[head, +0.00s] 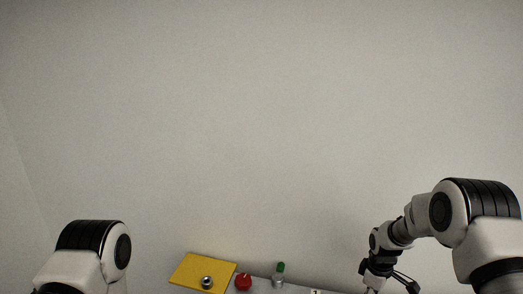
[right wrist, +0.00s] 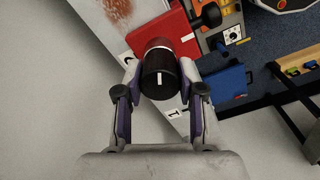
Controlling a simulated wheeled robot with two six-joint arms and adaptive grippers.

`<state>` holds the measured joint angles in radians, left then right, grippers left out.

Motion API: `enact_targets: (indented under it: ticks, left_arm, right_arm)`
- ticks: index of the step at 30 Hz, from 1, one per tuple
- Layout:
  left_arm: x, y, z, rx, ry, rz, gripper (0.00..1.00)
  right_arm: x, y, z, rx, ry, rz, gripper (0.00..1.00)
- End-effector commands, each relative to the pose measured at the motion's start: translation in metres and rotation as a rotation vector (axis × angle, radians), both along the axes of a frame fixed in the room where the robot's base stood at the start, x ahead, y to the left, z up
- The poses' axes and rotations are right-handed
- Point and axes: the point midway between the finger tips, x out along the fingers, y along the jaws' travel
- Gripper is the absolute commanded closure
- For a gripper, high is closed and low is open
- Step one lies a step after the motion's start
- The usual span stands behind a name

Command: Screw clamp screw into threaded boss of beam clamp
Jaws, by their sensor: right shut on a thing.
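In the right wrist view, my right gripper (right wrist: 158,92) is shut on a black ribbed cylinder with a white mark (right wrist: 159,77), which looks like the head of the clamp screw. A red block (right wrist: 182,38), possibly the beam clamp, lies just beyond it. The cylinder hides the screw's lower end and any threaded boss, so I cannot tell whether they touch. In the head view, my right gripper (head: 385,282) is low at the right, partly cut off by the bottom edge. My left gripper is out of view; only part of the left arm shows.
In the head view, a yellow board (head: 198,268) with a metal ring (head: 207,283), a red object (head: 243,283) and a green-topped metal piece (head: 280,273) line the bottom.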

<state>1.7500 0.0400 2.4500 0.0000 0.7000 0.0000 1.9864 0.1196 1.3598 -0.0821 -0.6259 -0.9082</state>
Motion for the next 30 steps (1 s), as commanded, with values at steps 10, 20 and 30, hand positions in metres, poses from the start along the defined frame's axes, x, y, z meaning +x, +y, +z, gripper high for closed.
enact_targets:
  ticks: [10, 20, 30]
  left_arm:
    - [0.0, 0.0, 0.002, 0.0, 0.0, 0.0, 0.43]
    - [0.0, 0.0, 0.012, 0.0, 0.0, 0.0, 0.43]
    - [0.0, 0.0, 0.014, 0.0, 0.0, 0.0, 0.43]
  right_arm:
    - [0.001, 0.0, 0.001, 0.0, -0.003, -0.087, 1.0]
    - [0.001, 0.0, 0.001, 0.0, -0.003, -0.584, 1.0]
    - [0.001, 0.0, 0.002, 0.0, -0.003, -0.667, 1.0]
